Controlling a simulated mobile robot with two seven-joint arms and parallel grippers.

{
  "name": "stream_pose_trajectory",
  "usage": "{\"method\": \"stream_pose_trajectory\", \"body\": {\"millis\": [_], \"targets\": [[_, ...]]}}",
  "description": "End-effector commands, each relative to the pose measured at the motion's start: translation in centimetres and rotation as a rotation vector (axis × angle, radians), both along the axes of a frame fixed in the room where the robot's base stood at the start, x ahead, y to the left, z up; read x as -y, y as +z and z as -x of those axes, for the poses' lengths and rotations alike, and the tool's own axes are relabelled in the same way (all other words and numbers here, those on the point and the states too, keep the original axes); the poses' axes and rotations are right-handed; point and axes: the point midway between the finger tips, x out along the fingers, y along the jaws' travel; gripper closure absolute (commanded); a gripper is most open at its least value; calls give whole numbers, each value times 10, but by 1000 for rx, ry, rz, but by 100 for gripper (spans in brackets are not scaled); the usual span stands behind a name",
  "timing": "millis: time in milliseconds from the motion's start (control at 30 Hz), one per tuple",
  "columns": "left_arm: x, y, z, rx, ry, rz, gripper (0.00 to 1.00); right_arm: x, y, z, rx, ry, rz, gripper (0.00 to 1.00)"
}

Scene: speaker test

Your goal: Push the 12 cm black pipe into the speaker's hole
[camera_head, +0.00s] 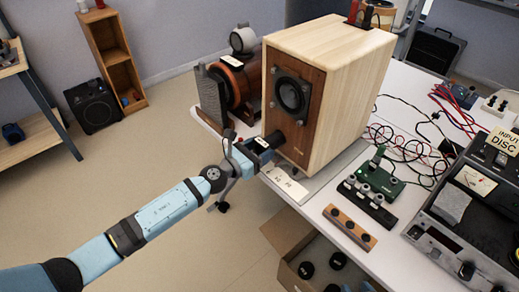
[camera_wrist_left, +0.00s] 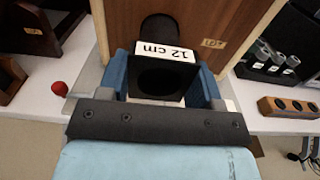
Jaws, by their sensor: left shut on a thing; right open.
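The wooden speaker (camera_head: 335,75) stands upright on the table, its brown front panel facing left with a round black driver. The black pipe (camera_wrist_left: 160,28) has a square black end with a white "12 cm" label. My left gripper (camera_wrist_left: 163,82) is shut on this square end, a blue finger on each side. In the head view, my left gripper (camera_head: 259,149) is at the lower front of the speaker, with the pipe (camera_head: 274,140) between it and the panel. The pipe's far end meets the panel low down. The hole is hidden behind it, so I cannot tell the depth. My right gripper is out of view.
A brown wooden block (camera_head: 349,229) with several holes and a green circuit board (camera_head: 379,184) lie right of the speaker. Loose cables and a meter box (camera_head: 470,215) are further right. A cardboard box (camera_head: 290,270) is below the table edge. A red ball (camera_wrist_left: 60,88) shows left.

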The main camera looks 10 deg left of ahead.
Motion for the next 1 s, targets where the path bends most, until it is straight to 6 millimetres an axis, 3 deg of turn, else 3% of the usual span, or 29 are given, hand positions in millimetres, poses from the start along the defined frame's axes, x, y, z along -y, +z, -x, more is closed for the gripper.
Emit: {"method": "stream_pose_trajectory", "body": {"millis": [1000], "targets": [[15,1,-20,1,0,1,69,0,-2,0,1,0,0,57]]}}
